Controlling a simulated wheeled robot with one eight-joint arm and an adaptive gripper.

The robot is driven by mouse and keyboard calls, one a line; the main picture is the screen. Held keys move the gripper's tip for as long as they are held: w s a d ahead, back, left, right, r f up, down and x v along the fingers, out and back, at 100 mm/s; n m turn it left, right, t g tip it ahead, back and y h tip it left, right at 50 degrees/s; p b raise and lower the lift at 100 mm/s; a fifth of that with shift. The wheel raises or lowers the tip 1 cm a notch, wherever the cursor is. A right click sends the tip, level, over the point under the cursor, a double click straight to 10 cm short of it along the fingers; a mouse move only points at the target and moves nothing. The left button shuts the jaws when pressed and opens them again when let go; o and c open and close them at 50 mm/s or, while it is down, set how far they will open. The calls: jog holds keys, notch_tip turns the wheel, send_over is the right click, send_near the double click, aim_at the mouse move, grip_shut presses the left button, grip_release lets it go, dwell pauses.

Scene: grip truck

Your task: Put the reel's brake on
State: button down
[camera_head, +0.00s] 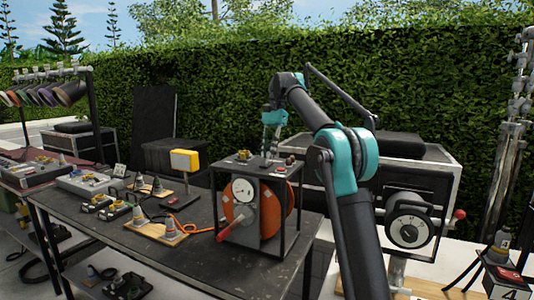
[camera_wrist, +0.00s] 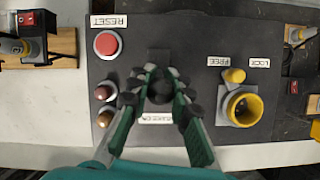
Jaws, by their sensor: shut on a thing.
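The orange cable reel (camera_head: 240,203) sits in a black frame on the table. It has a white dial (camera_head: 243,190) and a red crank grip (camera_head: 226,230). My gripper (camera_head: 274,142) is above the frame's top panel. In the wrist view my gripper (camera_wrist: 159,90) points down at the dark panel (camera_wrist: 196,60), its fingers shut on a black part (camera_wrist: 160,88) that they largely hide. To their right is a yellow peg (camera_wrist: 234,75) between the FREE and LOCK labels, closer to FREE, beside a yellow-ringed socket (camera_wrist: 243,107).
A yellow box (camera_head: 184,160) and several control boards share the table (camera_head: 125,225).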

jog(key=shift+w+d+f+g, duration=0.1)
jog(key=shift+w+g, duration=0.15)
jog(key=shift+g, duration=0.15)
dwell(0.3)
jog(key=c, duration=1.3)
grip_release()
jog(key=shift+c, duration=0.2)
